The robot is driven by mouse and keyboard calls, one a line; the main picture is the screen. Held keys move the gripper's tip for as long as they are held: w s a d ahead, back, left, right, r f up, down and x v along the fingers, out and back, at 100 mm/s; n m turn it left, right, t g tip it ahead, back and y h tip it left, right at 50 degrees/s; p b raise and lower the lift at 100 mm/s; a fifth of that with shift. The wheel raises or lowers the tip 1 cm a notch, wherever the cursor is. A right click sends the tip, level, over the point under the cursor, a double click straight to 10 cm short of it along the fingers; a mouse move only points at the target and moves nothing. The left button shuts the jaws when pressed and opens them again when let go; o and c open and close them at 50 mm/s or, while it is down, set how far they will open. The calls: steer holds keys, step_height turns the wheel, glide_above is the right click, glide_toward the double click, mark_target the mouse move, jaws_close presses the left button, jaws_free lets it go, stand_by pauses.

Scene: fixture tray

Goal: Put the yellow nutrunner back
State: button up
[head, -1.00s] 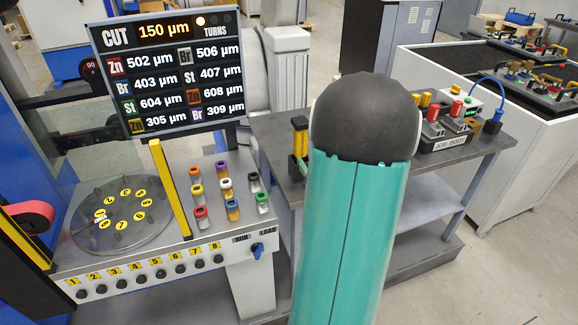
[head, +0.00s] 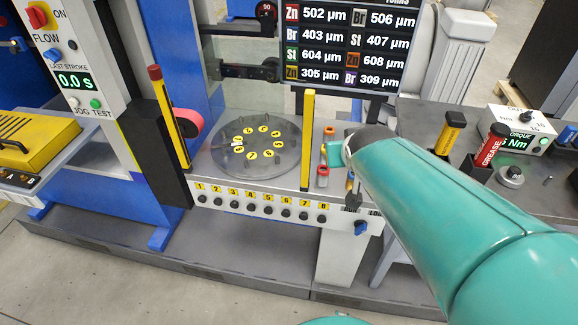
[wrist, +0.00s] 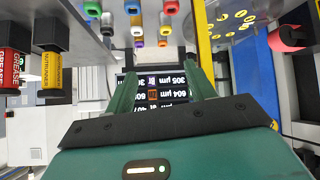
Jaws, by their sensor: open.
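The yellow nutrunner (head: 450,134) stands upright at the left end of the grey bench, right of my arm. It has a dark top; its foot is hard to make out in the head view. In the wrist view, which is upside down, the labelled nutrunner (wrist: 52,72) sits at the left edge with a black block at one end. My gripper (wrist: 162,88) is open and empty in the wrist view, its two green fingers apart and clear of the nutrunner. In the head view my arm hides most of the gripper near the coloured pieces.
A red grease tube (head: 490,146) stands right of the nutrunner, before a torque box (head: 522,126). A numbered disc (head: 256,163) and yellow post (head: 307,140) are left of my arm. Several coloured pieces (wrist: 136,28) and the readout screen (head: 350,45) are close by.

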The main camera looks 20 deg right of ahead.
steer(key=s+a+r+n+g+y, duration=0.1)
steer(key=s+a+n+g+y, duration=0.1)
steer(key=s+a, duration=0.8)
steer(key=a+g+y, duration=0.1)
steer(key=a, duration=0.2)
steer(key=shift+s+a+n+y, duration=0.3)
steer(key=shift+a+n, duration=0.1)
steer(key=c, duration=0.4)
steer(key=shift+a, duration=0.15)
